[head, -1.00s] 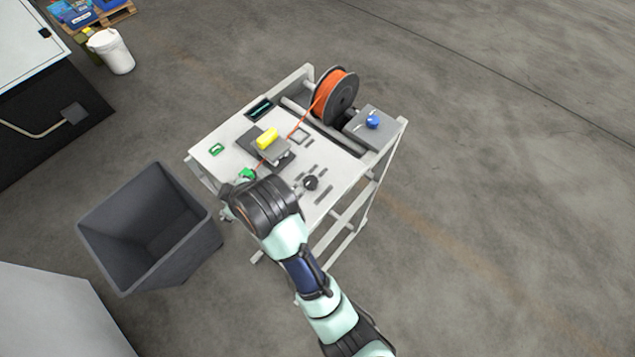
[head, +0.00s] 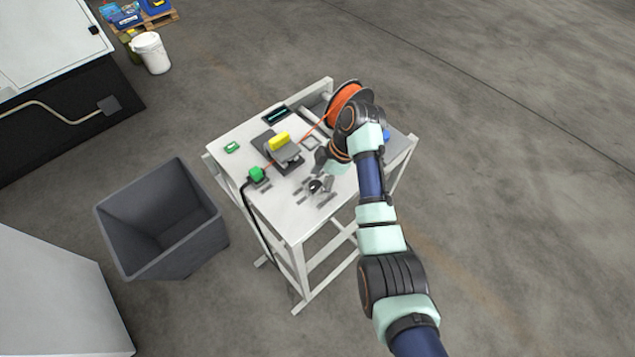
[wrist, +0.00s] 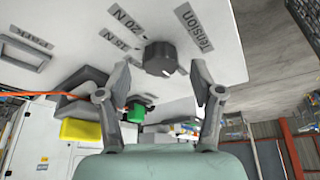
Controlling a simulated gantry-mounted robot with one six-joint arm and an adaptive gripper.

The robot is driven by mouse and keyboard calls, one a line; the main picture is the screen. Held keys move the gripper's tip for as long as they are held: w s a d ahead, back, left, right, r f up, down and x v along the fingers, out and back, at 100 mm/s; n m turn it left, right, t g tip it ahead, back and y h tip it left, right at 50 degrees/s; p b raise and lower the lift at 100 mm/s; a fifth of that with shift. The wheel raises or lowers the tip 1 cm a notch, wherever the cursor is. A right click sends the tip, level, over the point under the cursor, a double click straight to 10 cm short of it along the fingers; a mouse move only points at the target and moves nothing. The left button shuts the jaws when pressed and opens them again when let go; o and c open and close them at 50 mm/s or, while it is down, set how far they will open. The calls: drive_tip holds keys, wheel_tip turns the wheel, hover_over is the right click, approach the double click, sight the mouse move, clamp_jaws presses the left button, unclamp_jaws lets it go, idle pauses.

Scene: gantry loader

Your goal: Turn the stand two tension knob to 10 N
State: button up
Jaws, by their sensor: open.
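The dark round tension knob (wrist: 158,58) sits on the white stand top, beside the labels "Tension" (wrist: 194,27), "20 N" and "15 N". A small white mark shows on the knob's rim; no 10 N label is readable. My gripper (wrist: 160,72) is open and empty, with one finger on either side of the knob in the picture. Whether the fingers touch it cannot be told. In the head view the knob (head: 316,187) is at the stand's front right, with my gripper just above it.
On the stand (head: 290,215) are a yellow block (head: 279,140), a green button (head: 257,174) and a cable spool (head: 343,101) with orange cable. My arm partly covers the blue knob (head: 386,135). A grey bin (head: 165,240) stands left of the stand. Floor at right is clear.

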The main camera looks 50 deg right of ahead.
drive_tip(key=shift+x, duration=0.75)
drive_tip(key=shift+s, duration=0.1)
drive_tip(key=c, duration=1.1)
drive_tip(key=shift+c, duration=0.2)
drive_tip(key=shift+r+m+p, duration=0.1)
drive_tip(key=shift+m+p, duration=0.2)
drive_tip(key=m+t+p, duration=0.1)
drive_tip(key=m, duration=0.1)
drive_tip(key=shift+m+h, duration=0.3)
drive_tip(key=shift+h, duration=0.1)
drive_tip(key=m+h, duration=0.1)
drive_tip(key=m, duration=0.1)
drive_tip(key=m+h, duration=0.1)
drive_tip(key=m, duration=0.2)
drive_tip(key=shift+a+t, duration=0.15)
drive_tip(key=shift+t, duration=0.15)
drive_tip(key=m+h, duration=0.2)
drive_tip(key=m, duration=0.3)
drive_tip(key=shift+a+m, duration=0.1)
drive_tip(key=shift+m, duration=0.3)
drive_tip(key=shift+m+g+h, duration=0.4)
drive_tip(key=shift+m+h, duration=0.3)
drive_tip(key=shift+m, duration=1.1)
